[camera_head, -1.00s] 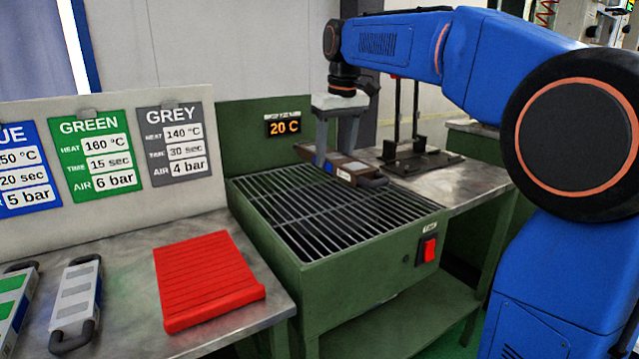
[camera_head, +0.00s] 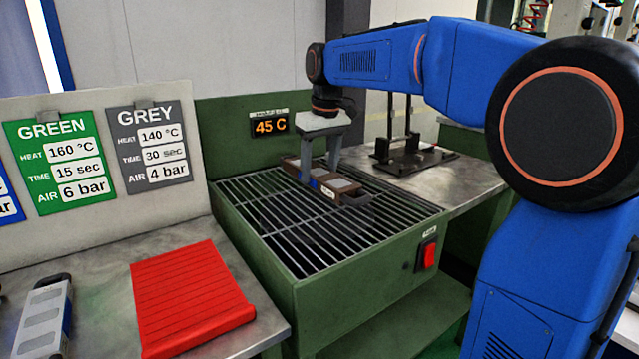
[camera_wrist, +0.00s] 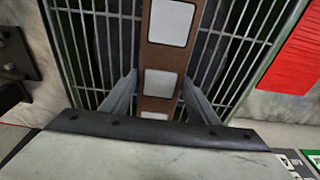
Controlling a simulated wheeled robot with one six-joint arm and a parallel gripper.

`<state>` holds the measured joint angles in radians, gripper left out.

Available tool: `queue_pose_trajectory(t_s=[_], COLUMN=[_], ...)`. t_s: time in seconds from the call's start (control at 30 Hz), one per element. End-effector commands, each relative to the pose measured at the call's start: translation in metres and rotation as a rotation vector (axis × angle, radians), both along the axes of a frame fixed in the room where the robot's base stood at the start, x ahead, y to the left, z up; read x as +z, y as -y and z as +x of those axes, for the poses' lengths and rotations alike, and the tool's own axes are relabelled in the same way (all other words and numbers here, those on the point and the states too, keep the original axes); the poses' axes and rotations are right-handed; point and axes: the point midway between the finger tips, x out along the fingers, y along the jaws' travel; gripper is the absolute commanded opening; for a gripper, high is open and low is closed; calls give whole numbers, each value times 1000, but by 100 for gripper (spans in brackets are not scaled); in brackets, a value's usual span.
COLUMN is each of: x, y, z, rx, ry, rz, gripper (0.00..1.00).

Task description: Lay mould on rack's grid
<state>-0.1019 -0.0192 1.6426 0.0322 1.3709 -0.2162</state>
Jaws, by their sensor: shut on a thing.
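The mould (camera_head: 338,186) is a brown bar with pale square pads and a dark handle at its right end. My gripper (camera_head: 322,172) is shut on it, one finger on each side. In the head view it is over the middle back of the rack's grid (camera_head: 300,240) of metal bars on the green cabinet. In the wrist view the mould (camera_wrist: 160,85) runs lengthwise between the fingers, above the bars (camera_wrist: 100,30). I cannot tell whether it touches the bars.
The rack's display (camera_head: 269,125) reads 45 C, and a red switch (camera_head: 427,255) is on its front. A red ribbed mat (camera_head: 188,298) and another mould (camera_head: 45,318) lie on the left bench. A black stand (camera_head: 410,155) is behind on the right. The front grid is bare.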

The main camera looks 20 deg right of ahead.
Motion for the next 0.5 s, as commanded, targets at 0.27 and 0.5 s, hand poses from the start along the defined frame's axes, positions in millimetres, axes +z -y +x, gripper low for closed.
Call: queue_pose_trajectory(t_s=[0.27,0.5], x=[-28,-39], y=[0,0], z=[0,0], rx=[0,0], ry=[0,2], rz=[0,1], gripper=[7,7])
